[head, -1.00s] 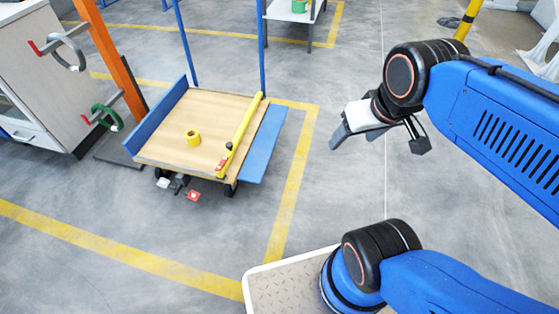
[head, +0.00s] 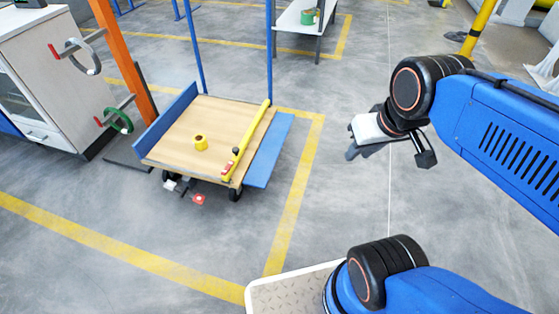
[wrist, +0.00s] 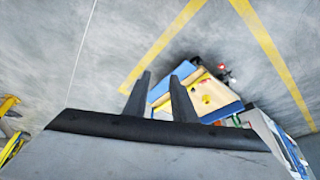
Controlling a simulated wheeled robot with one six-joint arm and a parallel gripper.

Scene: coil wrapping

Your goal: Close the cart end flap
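The cart (head: 185,152) has a pale wooden deck and stands left of centre in the head view. Its right-hand blue end flap (head: 270,150) is folded outward beyond the deck edge. The left-hand blue flap (head: 166,121) stands upright. My gripper (head: 352,154) is in the air to the right of the cart, clear of the flap and empty. In the wrist view, its two dark fingers (wrist: 160,80) are apart, and the cart (wrist: 222,107) shows small beyond them, partly hidden by the right finger.
A yellow bar with a red end (head: 246,143) lies along the deck's right side. A yellow ring (head: 201,143) sits mid-deck. An orange post (head: 122,62) and a cabinet (head: 45,65) stand left. The floor between cart and gripper is clear.

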